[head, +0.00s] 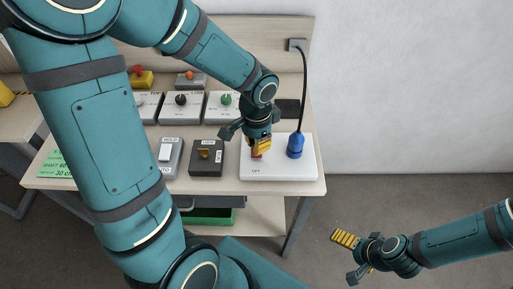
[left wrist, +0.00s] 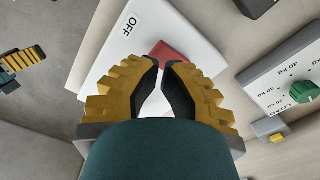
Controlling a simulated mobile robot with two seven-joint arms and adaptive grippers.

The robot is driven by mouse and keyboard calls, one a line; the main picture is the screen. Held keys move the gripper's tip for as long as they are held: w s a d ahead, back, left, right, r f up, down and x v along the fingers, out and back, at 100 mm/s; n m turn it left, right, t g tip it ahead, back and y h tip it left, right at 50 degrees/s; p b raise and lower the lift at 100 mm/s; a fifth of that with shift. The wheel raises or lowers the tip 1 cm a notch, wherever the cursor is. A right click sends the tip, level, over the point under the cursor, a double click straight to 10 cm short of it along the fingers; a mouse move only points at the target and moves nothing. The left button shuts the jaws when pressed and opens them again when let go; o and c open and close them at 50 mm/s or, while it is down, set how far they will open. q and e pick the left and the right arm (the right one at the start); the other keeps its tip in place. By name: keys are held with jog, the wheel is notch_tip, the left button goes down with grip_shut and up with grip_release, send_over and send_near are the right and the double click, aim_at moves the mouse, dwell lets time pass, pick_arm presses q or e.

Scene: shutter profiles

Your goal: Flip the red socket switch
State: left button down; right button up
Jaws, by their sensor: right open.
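The red socket switch (head: 257,154) sits on a white board (head: 300,170) marked OFF, at the right end of the table. My left gripper (head: 262,145) is right over the switch and partly hides it in the head view. In the left wrist view the red switch (left wrist: 175,53) shows just beyond my left fingertips (left wrist: 160,64), which are close together with nothing seen between them. I cannot tell whether they touch the switch. My right gripper (head: 350,256) is open and empty, off the table at the lower right.
A blue plug (head: 295,146) with a black cable stands on the board, right of the switch. Dial panels (head: 221,107) stand behind. Floor at right is clear.

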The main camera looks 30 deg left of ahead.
pick_arm(q)
jog(key=shift+f+b, duration=1.55)
jog(key=shift+f, duration=0.25)
dwell(1.2)
jog(key=shift+r, duration=0.15)
jog(key=shift+r+p, duration=2.95)
jog(key=shift+r, duration=0.45)
